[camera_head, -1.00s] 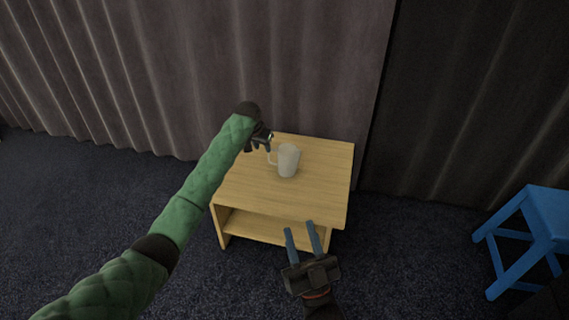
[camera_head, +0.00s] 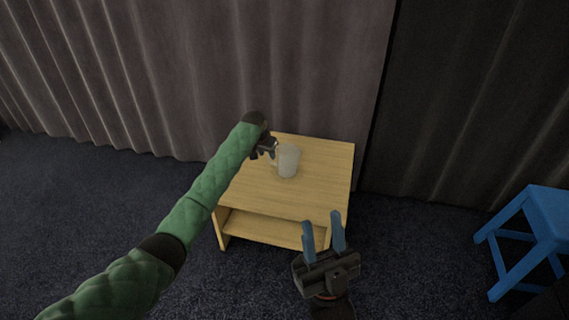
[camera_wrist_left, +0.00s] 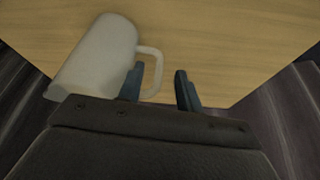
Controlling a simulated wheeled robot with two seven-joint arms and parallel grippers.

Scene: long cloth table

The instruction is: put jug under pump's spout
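The pale grey jug (camera_head: 288,161) stands upright on a small wooden table (camera_head: 318,190). Its handle is on the left, towards my left gripper (camera_head: 271,154). In the left wrist view the jug (camera_wrist_left: 97,58) is at the upper left. My left gripper (camera_wrist_left: 160,88) is open there, with one finger at the handle's outer side, seemingly inside or over the handle loop; I cannot tell which. The other finger is apart to the right. My right gripper (camera_head: 323,238) is open and empty in front of the table. No pump or spout shows in these frames.
A blue stool (camera_head: 545,222) stands on the dark carpet at the right. Grey curtains (camera_head: 300,65) hang close behind the table. The table has an open lower shelf (camera_head: 268,229). Its top is bare to the right of the jug.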

